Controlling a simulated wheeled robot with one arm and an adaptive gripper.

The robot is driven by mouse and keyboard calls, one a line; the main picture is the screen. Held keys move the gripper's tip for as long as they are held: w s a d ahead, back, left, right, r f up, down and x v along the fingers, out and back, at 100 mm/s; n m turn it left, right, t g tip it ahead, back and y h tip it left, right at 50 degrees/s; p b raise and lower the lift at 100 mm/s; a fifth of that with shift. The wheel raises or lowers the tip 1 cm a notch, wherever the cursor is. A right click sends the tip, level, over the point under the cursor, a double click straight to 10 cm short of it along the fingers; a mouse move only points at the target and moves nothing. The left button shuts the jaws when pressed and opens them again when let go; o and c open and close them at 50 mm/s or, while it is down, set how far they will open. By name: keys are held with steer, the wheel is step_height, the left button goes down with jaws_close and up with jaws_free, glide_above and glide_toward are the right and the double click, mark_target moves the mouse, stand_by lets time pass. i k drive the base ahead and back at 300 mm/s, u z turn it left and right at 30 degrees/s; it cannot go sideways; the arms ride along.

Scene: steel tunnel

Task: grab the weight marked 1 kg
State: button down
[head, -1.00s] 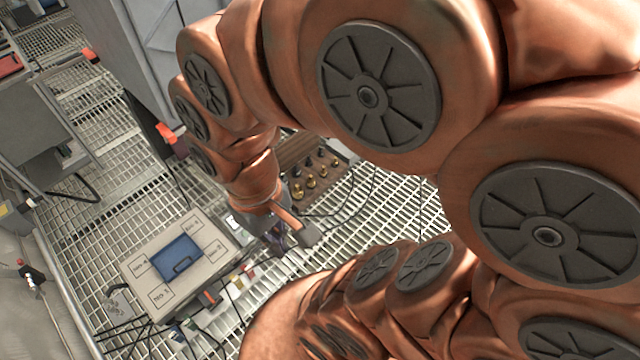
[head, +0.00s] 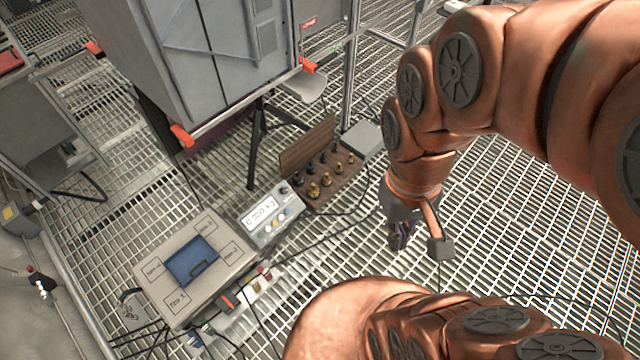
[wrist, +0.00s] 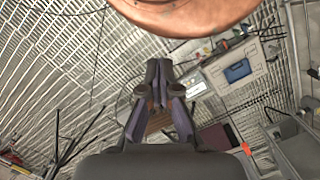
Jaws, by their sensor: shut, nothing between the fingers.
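Several small weights, brass and dark, stand in a brown wooden case (head: 322,189) with its lid open, at the middle of the head view. The brass weights (head: 327,180) are in the front part and the dark weights (head: 310,168) behind. Their markings are too small to read, so I cannot tell which one is 1 kg. My gripper (head: 400,243) is to the right of the case and apart from it. In the wrist view my gripper (wrist: 160,84) has its fingers together with nothing between them. It hides most of the case there.
A light box with a blue panel (head: 192,260) sits at the left, with a small meter (head: 268,212) beside it. A grey box (head: 362,138) is behind the case. A tall grey cabinet (head: 215,60) stands at the back. Cables cross the grating floor. Open grating lies to the right.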

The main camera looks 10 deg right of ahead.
mark_target(313, 189)
steer(key=u, duration=0.3)
steer(key=i, duration=0.5)
steer(key=u, duration=0.4)
